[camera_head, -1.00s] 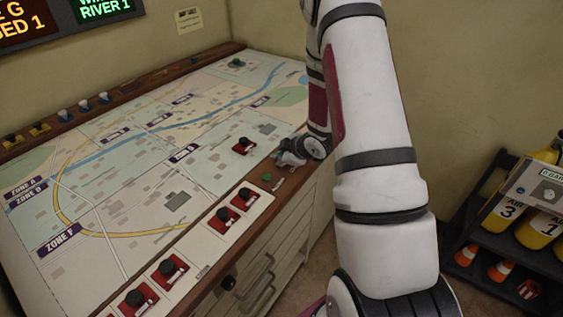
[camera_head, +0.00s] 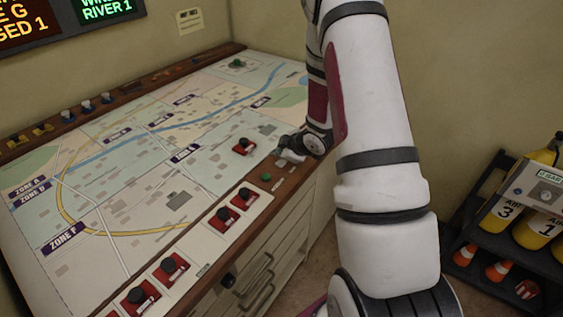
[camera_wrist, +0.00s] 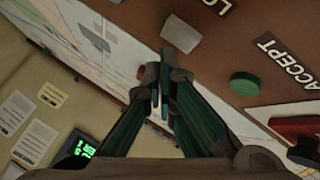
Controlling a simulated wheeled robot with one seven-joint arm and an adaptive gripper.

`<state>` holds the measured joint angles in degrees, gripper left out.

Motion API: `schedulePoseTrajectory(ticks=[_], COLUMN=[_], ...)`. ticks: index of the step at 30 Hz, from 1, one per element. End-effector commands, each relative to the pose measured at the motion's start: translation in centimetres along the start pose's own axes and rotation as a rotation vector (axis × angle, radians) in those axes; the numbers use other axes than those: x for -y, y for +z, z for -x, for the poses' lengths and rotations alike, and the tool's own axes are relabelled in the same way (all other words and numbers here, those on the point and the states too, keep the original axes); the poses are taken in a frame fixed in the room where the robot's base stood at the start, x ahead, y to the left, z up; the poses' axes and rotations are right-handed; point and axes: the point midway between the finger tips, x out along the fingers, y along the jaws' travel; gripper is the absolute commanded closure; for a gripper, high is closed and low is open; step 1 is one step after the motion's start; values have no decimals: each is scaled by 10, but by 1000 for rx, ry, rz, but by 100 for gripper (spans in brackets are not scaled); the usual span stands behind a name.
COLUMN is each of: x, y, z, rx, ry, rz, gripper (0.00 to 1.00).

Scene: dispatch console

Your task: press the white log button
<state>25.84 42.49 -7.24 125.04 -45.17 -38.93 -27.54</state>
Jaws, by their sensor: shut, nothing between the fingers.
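The white log button (camera_wrist: 180,35) is a pale block on the brown console edge in the wrist view. The label beside it is cut off by the frame and reads "LO". My gripper (camera_wrist: 164,78) is shut and empty, its fingertips pointing toward the button and appearing just below it in the picture. I cannot tell the exact gap between them. In the head view my gripper (camera_head: 290,152) is over the right end of the console's front edge, and I cannot clearly make out the white button there.
A green button (camera_wrist: 245,84) labelled ACCEPT sits to the right of the white one; it also shows in the head view (camera_head: 266,177). Red vehicle pieces with black knobs stand on the map (camera_head: 130,170) and on a pale strip (camera_head: 205,259) along the front edge.

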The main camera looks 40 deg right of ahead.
Motion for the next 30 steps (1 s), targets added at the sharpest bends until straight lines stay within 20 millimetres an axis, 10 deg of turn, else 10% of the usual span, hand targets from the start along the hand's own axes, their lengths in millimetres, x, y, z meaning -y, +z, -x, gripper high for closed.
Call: schedulePoseTrajectory(ticks=[30], x=[-25], y=[-25], z=[35], rx=[0], ry=[0], rz=[0], gripper=[100])
